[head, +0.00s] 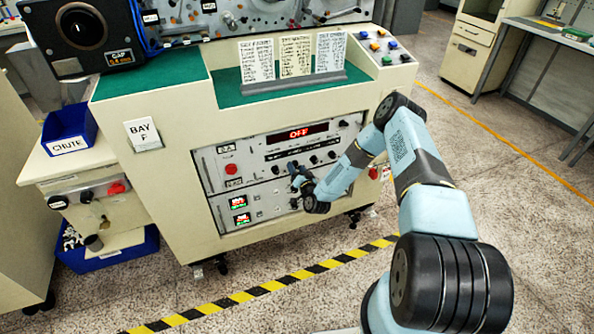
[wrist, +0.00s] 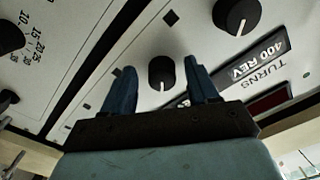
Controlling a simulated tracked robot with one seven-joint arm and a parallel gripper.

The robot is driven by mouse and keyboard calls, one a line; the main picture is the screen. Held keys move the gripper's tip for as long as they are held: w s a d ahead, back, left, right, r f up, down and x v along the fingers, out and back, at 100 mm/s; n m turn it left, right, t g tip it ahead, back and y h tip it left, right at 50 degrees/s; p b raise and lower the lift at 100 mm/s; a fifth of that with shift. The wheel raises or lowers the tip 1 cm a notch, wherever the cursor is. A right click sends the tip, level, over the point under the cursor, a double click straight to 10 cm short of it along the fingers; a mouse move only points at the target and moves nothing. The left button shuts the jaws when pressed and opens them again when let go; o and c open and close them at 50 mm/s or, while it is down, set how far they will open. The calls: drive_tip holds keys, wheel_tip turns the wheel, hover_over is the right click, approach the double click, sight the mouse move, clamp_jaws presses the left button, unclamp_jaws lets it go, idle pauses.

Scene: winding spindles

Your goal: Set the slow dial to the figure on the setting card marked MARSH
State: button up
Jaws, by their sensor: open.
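Three setting cards, left (head: 256,60), middle (head: 295,56) and right (head: 331,51), stand in a holder on the green bench top. Their writing is too small to read, so I cannot tell which is marked MARSH. My gripper (head: 299,178) is at the front panel in the head view, partly hidden by my arm. In the wrist view its two blue fingers (wrist: 163,84) are open, one on each side of a small black knob (wrist: 161,72) with a white pointer line. I cannot tell whether they touch it. No label naming it the slow dial is readable.
A larger black knob (wrist: 237,15) sits near an upside-down TURNS 400 REV label (wrist: 255,62). The panel's red display (head: 298,133) reads OFF. A red button (head: 231,169) is at left. A blue CHUTE bin (head: 70,130) stands left; striped floor tape (head: 270,287) runs in front.

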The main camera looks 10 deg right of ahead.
drive_tip(key=v, duration=1.3)
drive_tip(key=shift+s, duration=0.35)
drive_tip(key=shift+d, duration=0.15)
